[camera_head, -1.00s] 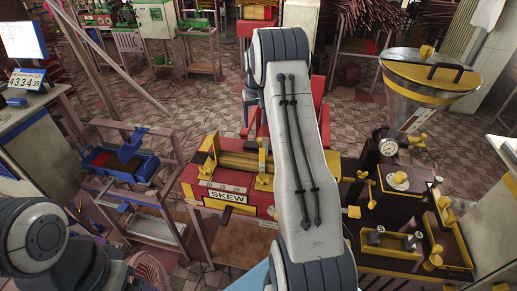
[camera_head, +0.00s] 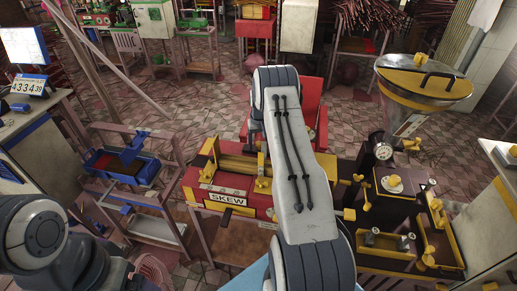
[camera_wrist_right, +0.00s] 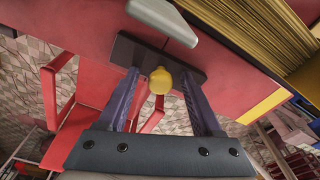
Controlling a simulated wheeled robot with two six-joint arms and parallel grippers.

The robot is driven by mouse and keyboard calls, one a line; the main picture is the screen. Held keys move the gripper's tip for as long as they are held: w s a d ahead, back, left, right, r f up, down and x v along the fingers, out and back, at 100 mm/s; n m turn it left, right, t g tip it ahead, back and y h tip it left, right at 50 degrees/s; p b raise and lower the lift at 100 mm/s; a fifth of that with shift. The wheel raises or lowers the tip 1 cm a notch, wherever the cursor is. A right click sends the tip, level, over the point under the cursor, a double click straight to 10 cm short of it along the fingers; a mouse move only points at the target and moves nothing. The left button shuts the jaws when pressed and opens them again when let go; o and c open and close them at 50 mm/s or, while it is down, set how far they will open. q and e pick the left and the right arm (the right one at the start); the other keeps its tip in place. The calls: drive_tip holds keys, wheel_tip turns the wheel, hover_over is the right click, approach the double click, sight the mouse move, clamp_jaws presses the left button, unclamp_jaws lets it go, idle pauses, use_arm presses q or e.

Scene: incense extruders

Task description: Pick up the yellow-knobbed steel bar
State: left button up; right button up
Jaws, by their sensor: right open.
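In the right wrist view a yellow knob (camera_wrist_right: 160,80) shows between the two purple fingers of my right gripper (camera_wrist_right: 158,78). The fingers are open, one on each side of the knob, with a gap on both sides. A dark plate (camera_wrist_right: 140,50) lies behind the knob, against a red surface. A pale grey bar-like piece (camera_wrist_right: 165,20) is just beyond; I cannot tell whether it joins the knob, and the knob's own shaft is hidden. In the head view my right forearm hides its jaws and the knob. My left gripper is out of view; only its arm shows at lower left.
The red extruder marked SKEW (camera_head: 228,199) stands under my right arm. A dark machine with a gauge and yellow knobs (camera_head: 395,180) and a funnel with a yellow lid (camera_head: 425,82) are at the right. A blue tray (camera_head: 122,166) on a rack is at the left.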

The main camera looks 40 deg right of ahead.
drive_tip(key=shift+c, duration=0.4)
clamp_jaws()
drive_tip(key=shift+r, duration=0.1)
idle(0.9)
